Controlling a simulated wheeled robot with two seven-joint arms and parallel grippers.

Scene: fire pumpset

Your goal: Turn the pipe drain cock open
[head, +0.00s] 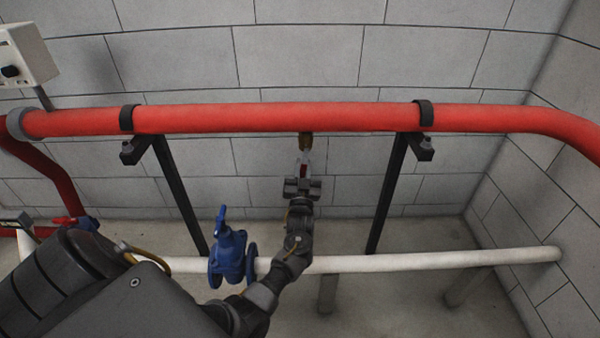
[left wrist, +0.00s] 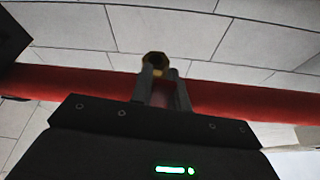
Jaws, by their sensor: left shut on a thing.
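The drain cock (head: 305,142) shows as a small brass fitting under the middle of the red pipe (head: 270,118). In the left wrist view its brass end (left wrist: 154,62) shows just beyond the fingertips. My left gripper (head: 304,160) comes up from below, right at the cock, with its fingers close together on it. A small reddish bit shows between the fingers in the head view; the cock's handle is mostly hidden by them, so its angle cannot be told. The fingers also show in the left wrist view (left wrist: 165,80). My right gripper is not in view.
Black clamps and struts (head: 181,195) hold the red pipe on both sides of the cock. A blue valve (head: 228,255) sits on the low white pipe (head: 420,261), close to my left arm. A grey block wall (head: 300,55) stands behind. A pale box (head: 28,52) is at upper left.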

